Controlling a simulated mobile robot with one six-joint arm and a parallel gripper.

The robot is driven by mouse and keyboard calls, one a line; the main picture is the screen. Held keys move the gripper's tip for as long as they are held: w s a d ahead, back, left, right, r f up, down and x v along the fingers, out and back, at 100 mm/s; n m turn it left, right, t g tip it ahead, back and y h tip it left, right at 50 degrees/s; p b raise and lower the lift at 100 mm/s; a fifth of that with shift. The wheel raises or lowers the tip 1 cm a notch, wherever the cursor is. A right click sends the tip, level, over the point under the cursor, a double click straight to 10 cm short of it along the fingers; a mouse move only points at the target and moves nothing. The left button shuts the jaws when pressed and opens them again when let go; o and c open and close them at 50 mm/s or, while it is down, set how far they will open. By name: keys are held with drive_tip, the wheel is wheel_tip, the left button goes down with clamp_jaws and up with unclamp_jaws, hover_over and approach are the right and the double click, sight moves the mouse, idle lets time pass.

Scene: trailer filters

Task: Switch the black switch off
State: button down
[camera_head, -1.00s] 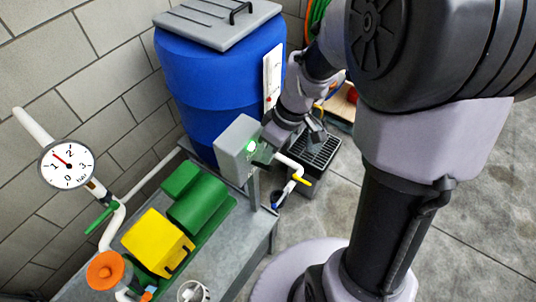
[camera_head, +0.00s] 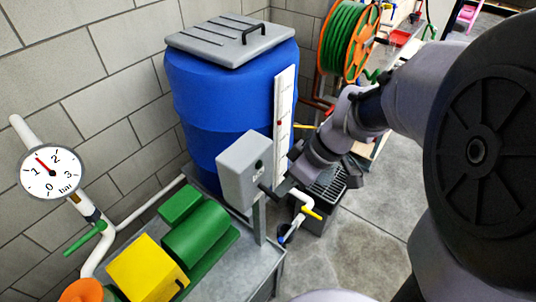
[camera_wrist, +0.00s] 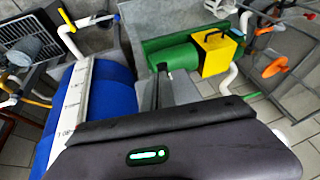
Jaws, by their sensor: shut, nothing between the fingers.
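The grey switch box (camera_head: 238,172) stands on a post at the edge of the metal bench, in front of the blue barrel. On its right face is a small dark round spot (camera_head: 259,165), with no green glow. The black switch itself is hard to make out; my gripper covers the lower part of that face. My gripper (camera_head: 281,189) is shut and empty, its tips close to the box's lower right side. I cannot tell whether they touch it. In the wrist view my gripper (camera_wrist: 165,88) points away from the camera, and the box is not clearly seen.
The blue barrel (camera_head: 215,105) with a grey lid stands behind the box. A green and yellow pump (camera_head: 195,235) is on the bench to the left. A white pipe with a yellow-handled tap (camera_head: 311,212) lies just below my gripper. A hose reel (camera_head: 350,42) is behind.

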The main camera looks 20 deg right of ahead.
drive_tip(key=shift+r+p, duration=0.7)
drive_tip(key=shift+r, duration=0.15)
